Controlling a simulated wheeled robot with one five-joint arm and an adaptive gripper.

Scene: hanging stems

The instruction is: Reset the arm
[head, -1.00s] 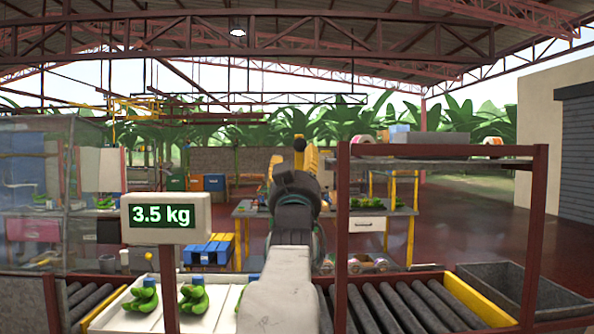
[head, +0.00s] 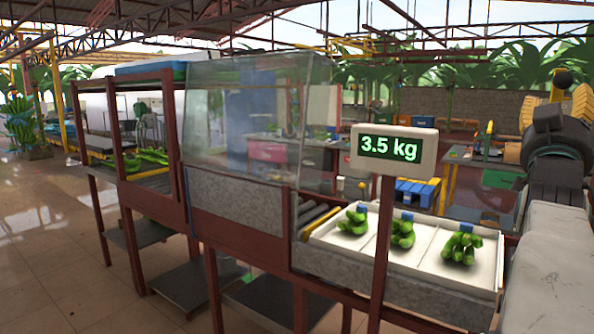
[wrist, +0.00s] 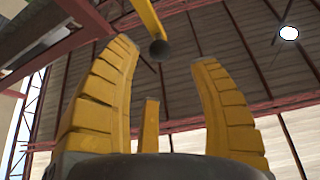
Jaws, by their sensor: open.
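My gripper (wrist: 160,85) points up toward the roof in the wrist view. Its yellow ribbed fingers stand wide apart with nothing between them. In the head view my arm is at the right edge, raised, and the yellow fingers (head: 556,100) show only partly at its top. The gripper is clear of the benches and the bananas.
A white tray (head: 330,238) with several green banana clusters lies left of my arm, behind a scale display (head: 394,148) reading 3.5 kg. A clear screen (head: 250,115) and a rack with a blue top (head: 150,68) stand further left. Tiled floor (head: 50,240) is open at far left.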

